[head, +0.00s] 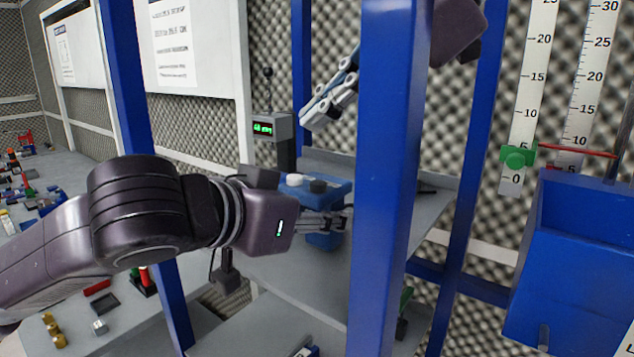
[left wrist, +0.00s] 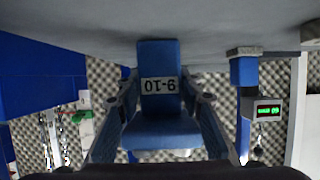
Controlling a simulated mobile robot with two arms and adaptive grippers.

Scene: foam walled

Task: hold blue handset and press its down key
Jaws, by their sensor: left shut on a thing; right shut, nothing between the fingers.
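A blue handset (head: 335,192) with a white key (head: 294,180) and a dark key (head: 318,186) on top shows in the middle of the head view. I cannot tell which key is the down key. My left gripper (head: 340,220) is shut on the handset's lower part. In the left wrist view the handset (left wrist: 160,60) is between the two fingers and bears an upside-down label (left wrist: 160,86). My right gripper (head: 322,112) is shut and empty, above the handset and apart from it, pointing down and left. A blue post hides part of the right arm.
Blue posts (head: 380,180) stand in front of and around the grey shelf (head: 430,210). A green-lit display (head: 263,128) stands behind the handset and also shows in the left wrist view (left wrist: 268,111). A blue bin (head: 570,270) and ruled scales (head: 525,110) are at right.

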